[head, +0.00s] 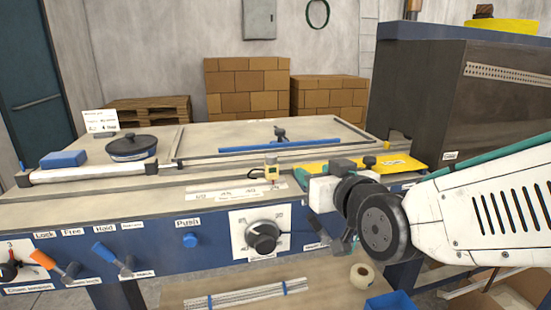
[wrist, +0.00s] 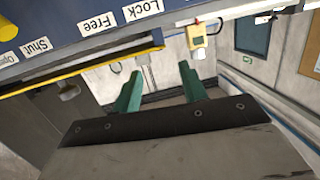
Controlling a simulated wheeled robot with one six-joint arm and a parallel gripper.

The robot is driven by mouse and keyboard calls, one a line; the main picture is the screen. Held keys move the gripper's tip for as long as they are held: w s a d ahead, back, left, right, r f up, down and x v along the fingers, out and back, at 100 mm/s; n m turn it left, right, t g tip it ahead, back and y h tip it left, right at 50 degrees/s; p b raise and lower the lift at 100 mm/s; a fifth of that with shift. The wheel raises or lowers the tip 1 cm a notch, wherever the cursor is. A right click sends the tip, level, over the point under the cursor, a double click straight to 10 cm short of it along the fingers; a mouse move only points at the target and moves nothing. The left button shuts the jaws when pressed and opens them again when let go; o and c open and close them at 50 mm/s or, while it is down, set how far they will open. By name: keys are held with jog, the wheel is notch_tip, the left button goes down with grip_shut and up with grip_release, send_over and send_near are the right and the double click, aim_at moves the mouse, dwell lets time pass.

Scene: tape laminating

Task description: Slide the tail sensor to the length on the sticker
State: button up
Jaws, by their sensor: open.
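A yellow plate (head: 385,165) lies behind my wrist. A dark cabinet (head: 450,95) stands at the right. A blue bar (head: 280,145) crosses the tabletop frame. The front panel has a dial (head: 263,237), a blue button (head: 190,240) and levers. A tape roll (head: 362,275) lies below.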

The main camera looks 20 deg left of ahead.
jog(key=n+y, duration=0.1)
jog(key=y, duration=0.1)
send_near(273, 160)
jog(key=x, duration=0.4)
jog(key=shift+t, duration=0.3)
jog(key=x, duration=0.7)
jog(key=shift+w+a+f, duration=0.1)
jog(key=shift+f, duration=0.05)
grip_shut()
